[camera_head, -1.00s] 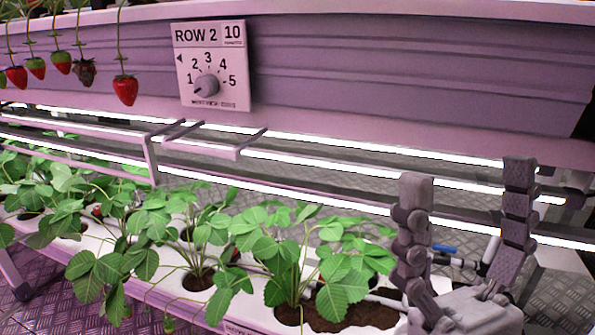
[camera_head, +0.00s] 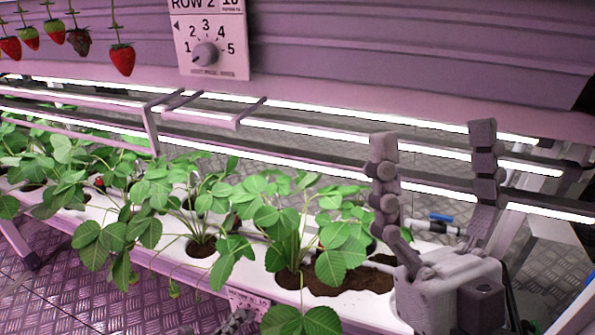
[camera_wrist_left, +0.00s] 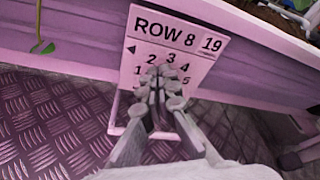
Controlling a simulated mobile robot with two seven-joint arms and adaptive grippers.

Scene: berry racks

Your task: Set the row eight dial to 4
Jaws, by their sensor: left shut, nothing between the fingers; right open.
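In the left wrist view, the row eight panel (camera_wrist_left: 196,62) is a white plate reading ROW 8 and 19, with numbers from 1 to 5 in an arc. My left gripper (camera_wrist_left: 158,78) is shut and empty, in front of the panel's middle. Its fingers hide the dial, so I cannot tell its setting or whether they touch it. In the head view, a small dark part of my left gripper (camera_head: 236,320) shows at the bottom edge, beside a pale label (camera_head: 246,298) on the trough. My right gripper (camera_head: 432,140) is open and empty at the right, fingers pointing up.
A ROW 2 panel (camera_head: 212,34) with its own dial (camera_head: 205,54) is on the upper rail. Strawberries (camera_head: 122,60) hang at the upper left. Leafy plants (camera_head: 150,200) fill the white trough (camera_head: 160,252). A metal bracket (camera_head: 236,122) juts out below the panel.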

